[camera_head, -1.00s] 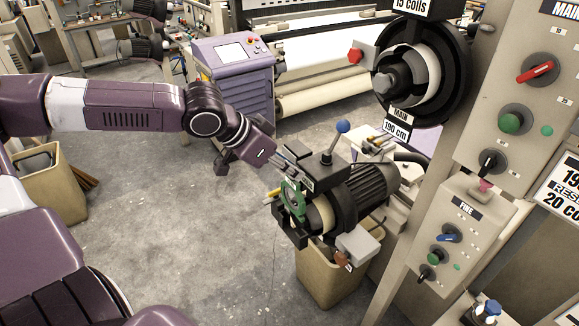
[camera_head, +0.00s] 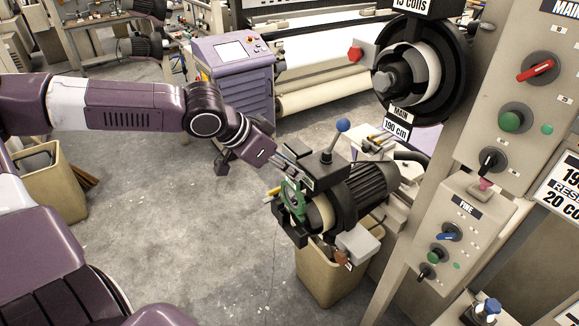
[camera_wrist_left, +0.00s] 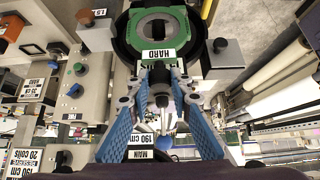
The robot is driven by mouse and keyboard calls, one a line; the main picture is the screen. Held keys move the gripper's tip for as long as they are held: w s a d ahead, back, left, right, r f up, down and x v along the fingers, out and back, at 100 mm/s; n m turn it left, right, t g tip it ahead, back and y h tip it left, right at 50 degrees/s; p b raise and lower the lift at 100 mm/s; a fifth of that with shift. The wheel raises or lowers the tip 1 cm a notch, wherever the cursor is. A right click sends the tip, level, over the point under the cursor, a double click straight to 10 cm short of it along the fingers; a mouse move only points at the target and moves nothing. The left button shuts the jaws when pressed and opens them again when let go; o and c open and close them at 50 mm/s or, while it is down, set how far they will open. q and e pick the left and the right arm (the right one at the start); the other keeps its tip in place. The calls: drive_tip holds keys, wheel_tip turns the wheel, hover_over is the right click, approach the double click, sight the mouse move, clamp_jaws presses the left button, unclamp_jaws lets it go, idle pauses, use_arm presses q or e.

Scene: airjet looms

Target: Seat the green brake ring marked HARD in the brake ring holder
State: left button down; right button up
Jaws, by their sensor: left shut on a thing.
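The green brake ring (camera_head: 291,194) stands upright at the front of the black weft feeder (camera_head: 366,192). In the left wrist view the ring (camera_wrist_left: 158,14) has a white HARD label (camera_wrist_left: 152,55) on its tab. My left gripper (camera_wrist_left: 158,70) is shut on that tab; the blue-padded fingers show on either side. In the head view my left gripper (camera_head: 280,166) reaches in from the left to the ring's top. The brake ring holder (camera_head: 292,232) is the black part around the ring's lower side. I cannot tell whether the ring is fully seated. My right gripper is out of view.
A blue-knobbed lever (camera_head: 342,126) rises behind the ring. A beige control post with a switch box (camera_head: 452,240) stands to the right. A beige bin (camera_head: 318,275) is below the feeder.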

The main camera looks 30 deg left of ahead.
sight(291, 198)
use_arm(q)
drive_tip(key=shift+f+b, duration=0.4)
drive_tip(key=shift+f, duration=0.2)
drive_tip(key=shift+f+b, duration=3.45)
drive_tip(key=shift+f, duration=0.85)
drive_tip(key=c, duration=1.7)
unclamp_jaws()
drive_tip(key=shift+o, duration=0.2)
drive_tip(key=shift+s+a+r, duration=0.25)
drive_tip(key=shift+s+r, duration=0.05)
drive_tip(key=shift+r, duration=0.25)
drive_tip(key=shift+s+r, duration=0.5)
drive_tip(key=shift+r, duration=0.1)
drive_tip(key=shift+v, duration=2.4)
drive_tip(key=shift+a+f, duration=0.1)
